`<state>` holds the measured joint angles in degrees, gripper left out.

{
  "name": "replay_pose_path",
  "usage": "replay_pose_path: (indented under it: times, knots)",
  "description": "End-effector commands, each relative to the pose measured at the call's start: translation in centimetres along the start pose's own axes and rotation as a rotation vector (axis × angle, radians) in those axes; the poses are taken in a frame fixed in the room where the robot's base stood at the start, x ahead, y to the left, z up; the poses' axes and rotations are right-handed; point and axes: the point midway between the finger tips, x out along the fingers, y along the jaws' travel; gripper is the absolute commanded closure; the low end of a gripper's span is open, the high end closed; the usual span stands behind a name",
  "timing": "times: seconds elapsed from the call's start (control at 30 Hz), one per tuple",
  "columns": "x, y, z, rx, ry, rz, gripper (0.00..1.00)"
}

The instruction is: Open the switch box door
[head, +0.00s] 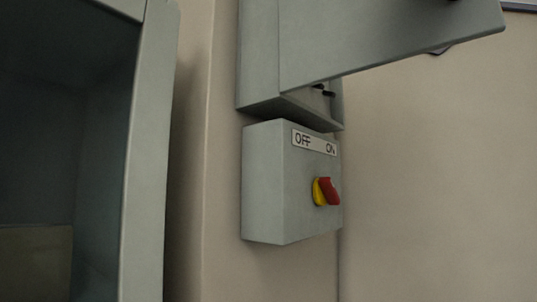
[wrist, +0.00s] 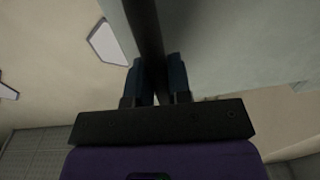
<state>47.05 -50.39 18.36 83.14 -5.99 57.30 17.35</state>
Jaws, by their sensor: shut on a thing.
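The grey switch box (head: 258,60) is mounted on the wall in the upper middle of the head view, its top cut off. Its grey door (head: 390,45) stands swung open, reaching out to the right. A small part of the dark interior shows under the door. In the wrist view my gripper (wrist: 156,68) is shut on the edge of the door (wrist: 215,45), a finger on each side of a dark strip. In the head view only small dark bits show by the door's far end; I cannot tell whether they are my gripper.
A smaller grey box (head: 263,185) with an OFF/ON label and a red and yellow rotary switch (head: 327,191) sits just below. A large open grey cabinet (head: 145,170) stands at the left. The beige wall (head: 440,190) at the right is bare.

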Motion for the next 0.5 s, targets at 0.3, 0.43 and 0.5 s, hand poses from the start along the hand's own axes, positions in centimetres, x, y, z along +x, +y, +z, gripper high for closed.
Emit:
replay_pose_path:
  times: [0.3,0.43,0.5]
  knots:
    - [-0.04,-0.20,-0.04,-0.003,0.005,0.001,0.57]
    - [-0.01,-0.19,0.00,-0.003,0.003,0.001,0.57]
    - [0.00,-0.18,0.01,-0.003,0.003,0.001,0.57]
